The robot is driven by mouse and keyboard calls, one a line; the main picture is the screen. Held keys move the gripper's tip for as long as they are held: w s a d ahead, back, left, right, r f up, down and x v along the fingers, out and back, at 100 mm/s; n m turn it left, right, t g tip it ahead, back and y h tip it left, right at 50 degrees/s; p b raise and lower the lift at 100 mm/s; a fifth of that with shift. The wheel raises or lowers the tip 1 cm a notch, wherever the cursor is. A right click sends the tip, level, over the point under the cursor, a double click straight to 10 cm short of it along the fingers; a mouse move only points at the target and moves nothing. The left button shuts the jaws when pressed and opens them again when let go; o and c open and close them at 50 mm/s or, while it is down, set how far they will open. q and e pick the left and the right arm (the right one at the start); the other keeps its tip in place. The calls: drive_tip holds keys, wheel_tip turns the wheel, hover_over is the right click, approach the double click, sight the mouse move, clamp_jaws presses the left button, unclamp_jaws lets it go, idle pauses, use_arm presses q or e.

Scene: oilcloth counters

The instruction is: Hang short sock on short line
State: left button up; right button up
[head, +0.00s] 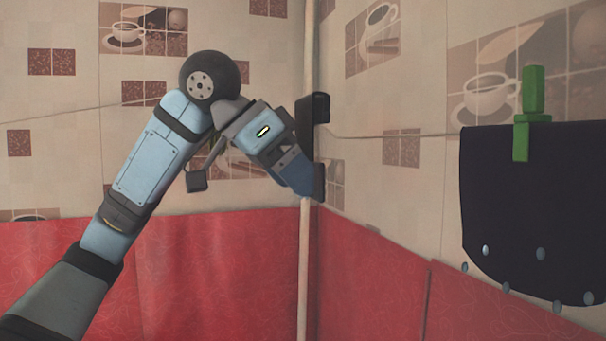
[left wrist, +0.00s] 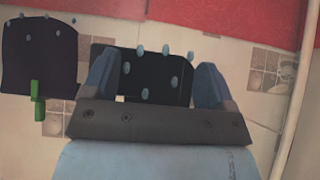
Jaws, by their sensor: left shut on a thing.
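My left gripper (head: 315,147) is high in the middle of the head view, in front of the wall corner. In the left wrist view its two blue fingers (left wrist: 155,85) stand on either side of a small black cloth with light-blue dots (left wrist: 135,58), probably the short sock, and are shut on it. In the head view the gripper mostly hides this cloth. A thin line (head: 390,135) runs right from behind the gripper to a larger dark navy cloth with light dots (head: 530,215). A green peg (head: 533,90) holds that cloth's top edge. My right gripper is not in view.
A thin pale pole (head: 304,260) stands upright at the corner behind the gripper. Another thin cord (head: 40,118) crosses the left wall. Red oilcloth panels (head: 230,270) cover the lower walls. The line between gripper and navy cloth is bare.

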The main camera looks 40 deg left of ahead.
use_arm(q)
drive_tip(key=shift+w+d, duration=3.4)
drive_tip(key=shift+w, duration=2.45)
wheel_tip(320, 180, down, 4)
drive_tip(key=shift+d+f+b, duration=0.1)
drive_tip(key=shift+b, duration=0.6)
drive_tip(key=o, duration=0.8)
drive_tip(key=b+v, duration=0.2)
drive_tip(key=v, duration=1.1)
drive_tip(key=shift+s+r, duration=0.15)
drive_tip(key=shift+r, duration=0.2)
